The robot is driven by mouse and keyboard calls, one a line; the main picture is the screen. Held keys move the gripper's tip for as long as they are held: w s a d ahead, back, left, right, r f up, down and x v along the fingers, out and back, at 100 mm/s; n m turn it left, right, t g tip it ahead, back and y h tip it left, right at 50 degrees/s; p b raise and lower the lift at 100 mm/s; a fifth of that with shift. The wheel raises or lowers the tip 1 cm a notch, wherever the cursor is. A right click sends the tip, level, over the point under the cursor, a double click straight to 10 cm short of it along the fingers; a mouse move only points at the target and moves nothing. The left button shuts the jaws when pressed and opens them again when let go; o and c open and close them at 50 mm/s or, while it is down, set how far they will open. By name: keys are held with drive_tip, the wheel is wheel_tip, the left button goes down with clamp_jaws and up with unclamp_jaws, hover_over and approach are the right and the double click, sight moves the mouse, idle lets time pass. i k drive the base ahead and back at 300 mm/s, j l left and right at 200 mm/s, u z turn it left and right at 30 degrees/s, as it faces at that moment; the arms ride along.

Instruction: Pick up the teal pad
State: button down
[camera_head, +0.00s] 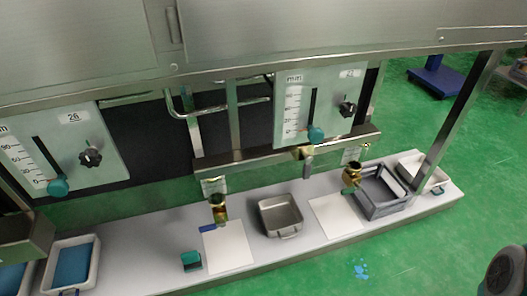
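A small teal block (191,260), which looks like the teal pad, sits on the grey bench (140,262) at the front, left of a white sheet (229,249). Its top is teal and its front side is dark.
A metal pan (281,215), a second white sheet (335,214) and a grey crate (381,193) stand along the bench. White trays with blue contents (71,263) are at left. Metal panels overhang; green floor lies in front.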

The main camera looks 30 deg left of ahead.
sight(192, 261)
drive_tip(key=u, duration=2.35)
drive_tip(key=z, duration=0.95)
drive_tip(key=k+j+z, duration=0.4)
drive_tip(key=k+j, duration=0.15)
drive_tip(key=k, duration=0.3)
drive_tip(key=k+j+z, duration=0.2)
drive_tip(key=k, duration=0.2)
